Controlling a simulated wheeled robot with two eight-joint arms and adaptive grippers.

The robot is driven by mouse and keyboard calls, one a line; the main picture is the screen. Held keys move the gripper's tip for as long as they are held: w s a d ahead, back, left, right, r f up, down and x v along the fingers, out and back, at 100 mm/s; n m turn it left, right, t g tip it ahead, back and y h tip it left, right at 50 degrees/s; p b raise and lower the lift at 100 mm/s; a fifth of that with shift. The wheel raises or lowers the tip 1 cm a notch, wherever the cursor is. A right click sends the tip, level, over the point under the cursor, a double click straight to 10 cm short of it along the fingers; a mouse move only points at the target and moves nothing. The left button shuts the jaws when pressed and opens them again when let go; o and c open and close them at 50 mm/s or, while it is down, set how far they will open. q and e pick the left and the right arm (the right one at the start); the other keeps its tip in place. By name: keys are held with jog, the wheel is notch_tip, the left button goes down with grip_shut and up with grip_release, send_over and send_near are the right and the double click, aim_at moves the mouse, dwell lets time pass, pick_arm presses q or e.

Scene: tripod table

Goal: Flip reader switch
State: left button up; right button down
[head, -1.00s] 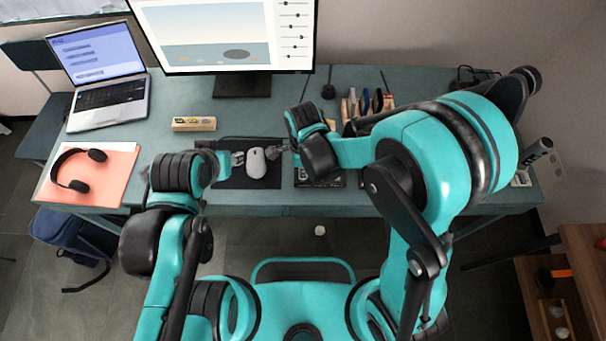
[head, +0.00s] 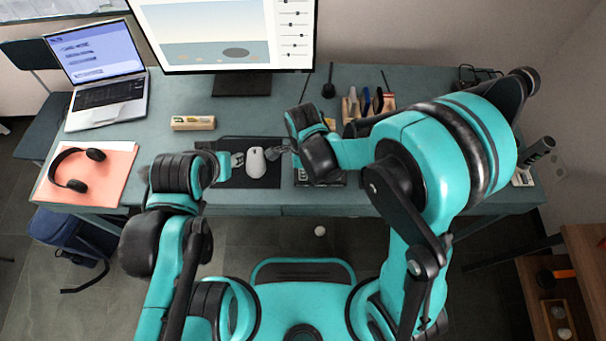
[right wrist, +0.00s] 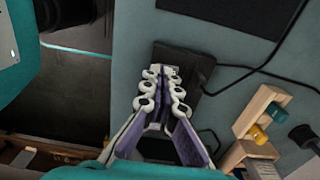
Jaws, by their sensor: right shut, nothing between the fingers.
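A dark box with a cable (right wrist: 200,68), which looks like the reader, lies on the desk below my right gripper in the right wrist view. In the head view it shows partly (head: 330,180), with my right arm over it. I cannot make out its switch; the fingers cover part of its top. My right gripper (right wrist: 163,76) is shut and empty, its fingertips over the box; whether they touch it is unclear.
The white mouse (head: 256,161) lies on the black mouse pad (head: 262,183). A wooden organizer (right wrist: 250,112) stands close to the box. A small beige block (head: 194,123), laptop (head: 106,76), monitor (head: 232,35) and headphones (head: 76,170) are farther off. Cables run across the desk.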

jog(key=shift+f+b, duration=0.4)
jog(key=shift+f, duration=0.1)
jog(key=shift+r, duration=0.1)
notch_tip(320, 180, up, 7)
jog(key=p, duration=0.5)
dwell(0.4)
dwell(0.3)
jog(key=s+d+r+n+t, duration=0.2)
jog(key=d+r+n+t, duration=0.1)
jog(key=d+r+n, duration=0.4)
jog(key=s+d+r+n+t, duration=0.3)
jog(key=d+r+n, duration=0.5)
jog(key=d+n, duration=0.3)
jog(key=shift+r+t, duration=0.2)
jog(key=shift+t, duration=0.4)
